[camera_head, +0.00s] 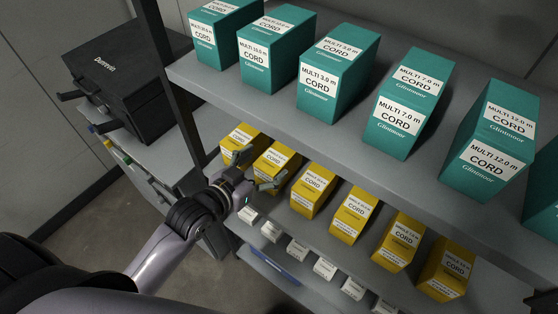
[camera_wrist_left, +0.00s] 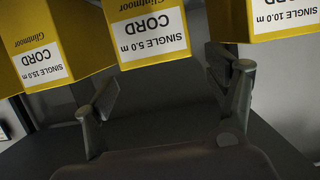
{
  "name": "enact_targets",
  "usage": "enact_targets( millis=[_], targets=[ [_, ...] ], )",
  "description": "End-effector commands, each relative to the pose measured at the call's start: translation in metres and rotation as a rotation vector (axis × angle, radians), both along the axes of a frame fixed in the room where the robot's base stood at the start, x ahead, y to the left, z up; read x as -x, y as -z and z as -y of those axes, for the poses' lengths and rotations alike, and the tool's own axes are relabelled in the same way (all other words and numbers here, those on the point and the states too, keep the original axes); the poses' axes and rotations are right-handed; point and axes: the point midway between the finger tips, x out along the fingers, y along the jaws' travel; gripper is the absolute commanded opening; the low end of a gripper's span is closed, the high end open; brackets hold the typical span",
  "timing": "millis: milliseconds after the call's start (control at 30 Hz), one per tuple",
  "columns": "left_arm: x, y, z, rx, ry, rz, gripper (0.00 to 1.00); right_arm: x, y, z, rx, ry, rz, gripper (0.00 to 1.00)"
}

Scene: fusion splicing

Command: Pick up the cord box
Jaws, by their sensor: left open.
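Several yellow cord boxes stand in a row on the middle shelf, each with a white label. My left gripper (camera_head: 260,172) is open in front of the second yellow box from the left (camera_head: 277,157), with its fingers spread before the box. In the left wrist view my left gripper (camera_wrist_left: 163,82) faces a box labelled SINGLE 5.0 m CORD (camera_wrist_left: 152,35), upside down and between the fingers. A SINGLE 15.0 m box (camera_wrist_left: 35,55) is on the left and a SINGLE 10.0 m box (camera_wrist_left: 270,18) on the right, partly behind the right finger. My right gripper is out of view.
Several teal MULTI cord boxes, one of them labelled 3.0 m (camera_head: 337,68), stand on the upper shelf (camera_head: 240,88) above the yellow row. Small white boxes (camera_head: 297,250) line the lower front ledge. A black case (camera_head: 120,80) sits on a grey cabinet at the left.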

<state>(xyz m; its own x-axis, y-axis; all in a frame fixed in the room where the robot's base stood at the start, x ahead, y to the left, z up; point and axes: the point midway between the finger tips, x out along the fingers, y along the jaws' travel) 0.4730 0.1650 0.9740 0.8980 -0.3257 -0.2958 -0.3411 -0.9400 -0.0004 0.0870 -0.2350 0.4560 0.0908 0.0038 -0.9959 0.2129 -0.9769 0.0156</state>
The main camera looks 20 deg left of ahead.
Motion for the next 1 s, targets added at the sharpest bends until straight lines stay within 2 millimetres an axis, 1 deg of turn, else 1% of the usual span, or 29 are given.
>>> enact_targets(
  millis=[33, 267, 467, 600, 867, 900, 1000],
  targets=[
    [-0.007, 0.000, 0.002, 0.001, 0.000, 0.001, 0.78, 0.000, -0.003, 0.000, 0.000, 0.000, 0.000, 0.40],
    [-0.019, 0.006, 0.007, 0.001, 0.000, 0.000, 0.78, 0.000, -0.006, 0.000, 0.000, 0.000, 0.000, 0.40],
    [-0.043, 0.015, 0.015, 0.002, -0.001, -0.001, 0.78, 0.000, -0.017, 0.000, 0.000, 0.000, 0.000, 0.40],
    [-0.057, 0.020, 0.020, 0.000, 0.000, 0.001, 0.78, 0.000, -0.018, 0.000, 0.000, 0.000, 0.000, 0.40],
    [-0.059, 0.023, 0.021, 0.000, 0.001, 0.000, 0.78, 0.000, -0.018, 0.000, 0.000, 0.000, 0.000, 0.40],
    [-0.059, 0.023, 0.021, 0.000, 0.001, 0.000, 0.78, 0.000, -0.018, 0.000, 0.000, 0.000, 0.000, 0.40],
    [-0.059, 0.023, 0.021, 0.000, 0.000, 0.000, 0.71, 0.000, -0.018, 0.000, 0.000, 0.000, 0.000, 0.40]
  ],
)
